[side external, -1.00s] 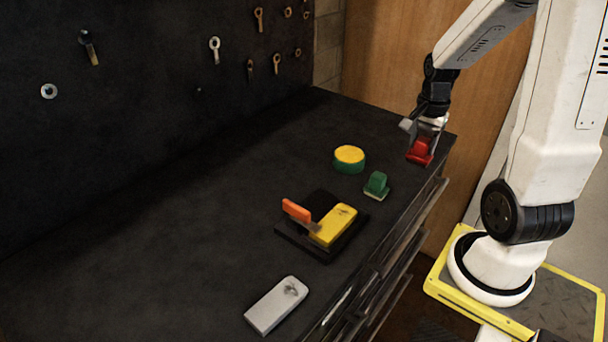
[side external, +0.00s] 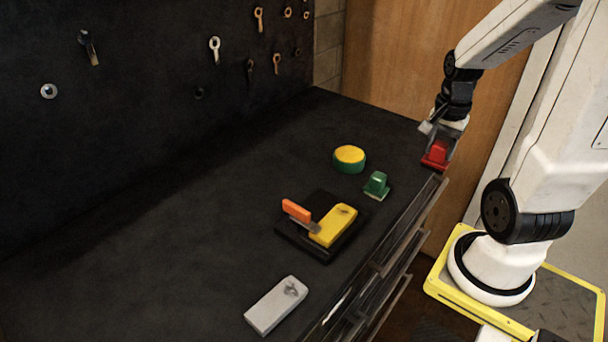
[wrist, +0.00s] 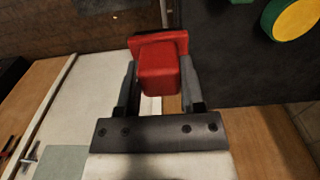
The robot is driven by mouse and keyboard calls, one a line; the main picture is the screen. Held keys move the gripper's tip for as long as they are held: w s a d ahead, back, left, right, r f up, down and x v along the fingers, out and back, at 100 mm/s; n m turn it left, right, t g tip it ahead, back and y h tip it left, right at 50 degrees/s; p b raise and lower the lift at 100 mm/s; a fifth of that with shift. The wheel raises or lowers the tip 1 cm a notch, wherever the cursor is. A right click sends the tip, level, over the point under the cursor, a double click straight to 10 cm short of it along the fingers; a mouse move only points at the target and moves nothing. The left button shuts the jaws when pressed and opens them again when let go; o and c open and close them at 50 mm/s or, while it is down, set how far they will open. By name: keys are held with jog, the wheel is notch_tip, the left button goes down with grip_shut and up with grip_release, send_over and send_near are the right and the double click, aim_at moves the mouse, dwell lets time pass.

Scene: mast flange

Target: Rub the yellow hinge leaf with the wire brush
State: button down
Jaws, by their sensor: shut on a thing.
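My gripper (side external: 443,138) is shut on a red handled tool (side external: 436,154) at the far right corner of the dark bench. In the wrist view, the red tool (wrist: 158,68) sits between the two fingers (wrist: 158,92); its underside is hidden, so I cannot tell whether it has bristles. A similar green handled tool (side external: 376,186) with a pale bottom edge stands on the bench. The yellow hinge leaf (side external: 334,227) lies flat on a black base, with a dark smudge near its far end. An orange piece (side external: 297,211) stands beside it. My gripper is well apart from the hinge.
A round green tin with a yellow top (side external: 349,158) stands behind the green tool. A pale grey block (side external: 276,306) with a dark smudge lies near the front. Tools hang on the dark back panel. Drawer handles run along the bench's right edge. The bench's left side is clear.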

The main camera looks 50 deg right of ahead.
jog(key=c, duration=0.7)
grip_release()
jog(key=shift+c, duration=0.2)
jog(key=c, duration=0.6)
jog(key=shift+w+a, duration=0.35)
jog(key=shift+w, duration=0.2)
jog(key=w+a, duration=0.5)
jog(key=a, duration=0.4)
jog(key=w+a+f, duration=0.1)
jog(key=w+a, duration=0.5)
jog(key=a, duration=0.3)
jog(key=shift+w, duration=0.3)
